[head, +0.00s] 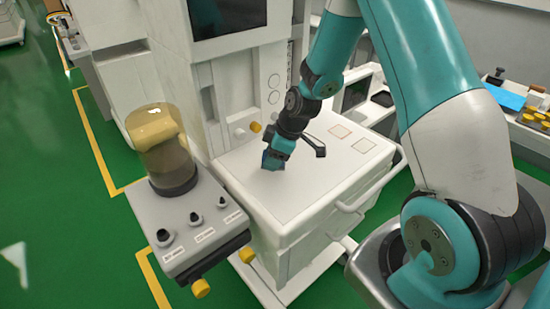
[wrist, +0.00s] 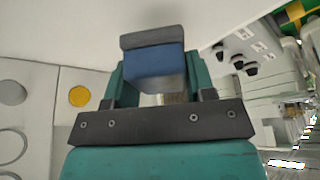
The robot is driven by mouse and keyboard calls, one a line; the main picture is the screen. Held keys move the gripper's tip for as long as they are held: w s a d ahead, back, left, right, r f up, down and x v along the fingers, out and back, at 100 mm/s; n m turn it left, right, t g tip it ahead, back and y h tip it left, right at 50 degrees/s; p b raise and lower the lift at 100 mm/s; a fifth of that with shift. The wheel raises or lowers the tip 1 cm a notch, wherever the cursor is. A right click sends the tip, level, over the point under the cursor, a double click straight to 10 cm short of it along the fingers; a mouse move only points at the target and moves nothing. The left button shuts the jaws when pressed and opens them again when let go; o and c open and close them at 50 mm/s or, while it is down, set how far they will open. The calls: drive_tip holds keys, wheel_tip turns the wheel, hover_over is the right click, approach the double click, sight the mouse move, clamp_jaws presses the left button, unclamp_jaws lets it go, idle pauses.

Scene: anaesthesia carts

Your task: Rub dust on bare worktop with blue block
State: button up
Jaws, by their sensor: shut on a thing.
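My gripper (head: 272,160) is low over the left part of the white cart's worktop (head: 300,185). In the wrist view, its teal fingers (wrist: 154,85) are shut on the sides of the blue block (wrist: 155,62), which has a dark grey layer along its far end. The block also shows small in the head view (head: 271,161), at or just above the worktop; I cannot tell if it touches. A small brownish patch (wrist: 175,98), perhaps dust, shows between the fingers behind the block. The rest of the surface there is hidden by my gripper.
Two pale square patches (head: 340,130) (head: 363,145) lie on the worktop's right part. The tall machine panel (head: 245,95) rises behind. A grey unit with knobs (head: 195,220) and a yellow-topped canister (head: 162,150) stands left. A rail handle (head: 365,195) runs along the right edge.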

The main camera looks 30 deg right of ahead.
drive_tip(key=shift+r+p, duration=1.3)
drive_tip(key=shift+r, duration=0.85)
